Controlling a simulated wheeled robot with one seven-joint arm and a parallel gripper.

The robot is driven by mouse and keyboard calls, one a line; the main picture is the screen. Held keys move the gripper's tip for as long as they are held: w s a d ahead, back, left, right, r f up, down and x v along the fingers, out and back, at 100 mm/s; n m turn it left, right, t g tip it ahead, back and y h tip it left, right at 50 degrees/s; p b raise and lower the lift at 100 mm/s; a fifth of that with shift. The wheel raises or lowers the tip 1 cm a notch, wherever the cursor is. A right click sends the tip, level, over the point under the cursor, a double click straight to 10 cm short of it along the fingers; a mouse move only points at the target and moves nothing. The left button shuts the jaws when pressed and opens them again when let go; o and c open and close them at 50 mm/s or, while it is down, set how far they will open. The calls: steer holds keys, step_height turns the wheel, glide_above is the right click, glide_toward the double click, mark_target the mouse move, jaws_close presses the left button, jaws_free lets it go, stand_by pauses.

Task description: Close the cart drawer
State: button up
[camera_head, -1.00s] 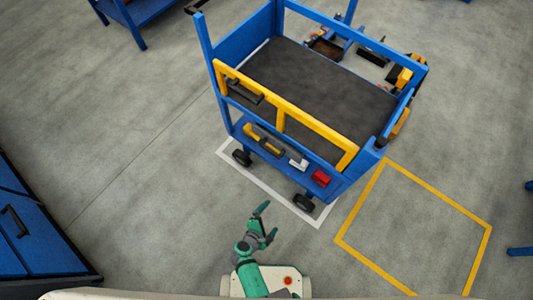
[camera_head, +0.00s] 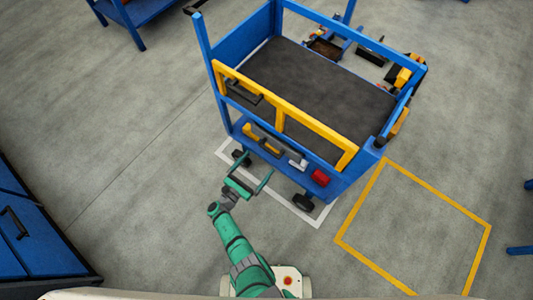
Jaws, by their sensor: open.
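The blue cart (camera_head: 361,172) stands upright with a dark top mat and yellow bars along its near side. A black handle (camera_head: 243,94) sits by the near left yellow bar. Low on the near side, a blue tray-like level (camera_head: 283,163) holds small yellow, white and red items. I cannot tell for sure whether this level is the cart drawer or how far a drawer stands out. My gripper (camera_head: 257,163) is open and empty, its two green fingers spread and pointing at the cart's low near side. Whether a finger touches the cart cannot be told.
A yellow floor outline (camera_head: 413,223) lies empty to the right. Blue drawers with a black handle (camera_head: 14,222) stand at the left edge. Black wheels (camera_head: 303,202) sit under the cart. Open grey floor lies to the left.

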steer(key=x, duration=0.7)
steer(key=shift+w+d, duration=0.1)
steer(key=shift+d, duration=0.05)
